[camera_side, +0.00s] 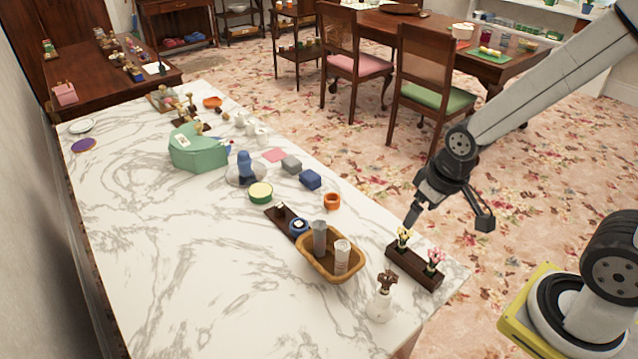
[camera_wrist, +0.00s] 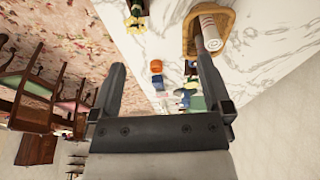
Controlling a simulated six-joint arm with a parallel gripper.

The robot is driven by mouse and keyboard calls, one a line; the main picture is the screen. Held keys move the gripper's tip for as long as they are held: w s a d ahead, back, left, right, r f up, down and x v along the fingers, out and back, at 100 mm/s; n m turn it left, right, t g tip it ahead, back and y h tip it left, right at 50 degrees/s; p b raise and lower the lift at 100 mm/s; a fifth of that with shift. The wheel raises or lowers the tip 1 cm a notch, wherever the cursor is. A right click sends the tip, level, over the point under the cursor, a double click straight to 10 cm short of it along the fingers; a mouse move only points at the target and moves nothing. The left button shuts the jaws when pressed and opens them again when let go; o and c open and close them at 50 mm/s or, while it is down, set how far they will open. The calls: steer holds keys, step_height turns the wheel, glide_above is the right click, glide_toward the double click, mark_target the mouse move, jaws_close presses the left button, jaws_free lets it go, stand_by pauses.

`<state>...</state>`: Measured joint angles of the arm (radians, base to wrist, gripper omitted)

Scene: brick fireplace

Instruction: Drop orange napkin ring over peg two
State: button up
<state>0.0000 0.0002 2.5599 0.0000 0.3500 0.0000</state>
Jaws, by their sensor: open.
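An orange napkin ring (camera_side: 332,200) lies on the marble counter, right of a dark wooden peg board (camera_side: 283,216). It seems to be the small orange shape (camera_wrist: 156,66) in the wrist view. A blue ring (camera_side: 298,226) sits on the board, apparently around a peg. A bare peg end shows at the board's far end. The basket hides the board's near part, so I cannot tell which peg is two. My gripper (camera_side: 448,217) is open and empty, raised near the counter's right edge, right of the orange ring. Its spread fingers (camera_wrist: 161,64) frame the wrist view.
A wicker basket (camera_side: 318,268) with two cylinders stands by the board. A brown flower holder (camera_side: 413,266) and a white vase (camera_side: 380,306) stand near the right edge. Blue and grey blocks, a green-and-yellow tin (camera_side: 261,193) and a green box (camera_side: 198,149) lie farther back.

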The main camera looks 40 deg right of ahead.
stand_by(0.4)
steer(key=m+g, duration=0.3)
steer(key=m, duration=1)
glide_above(331, 199)
steer(key=s+a, duration=0.2)
step_height(331, 199, down, 13)
steer(key=shift+w+d+f, duration=0.15)
steer(key=shift+f, duration=1.05)
steer(key=shift+f, duration=2.6)
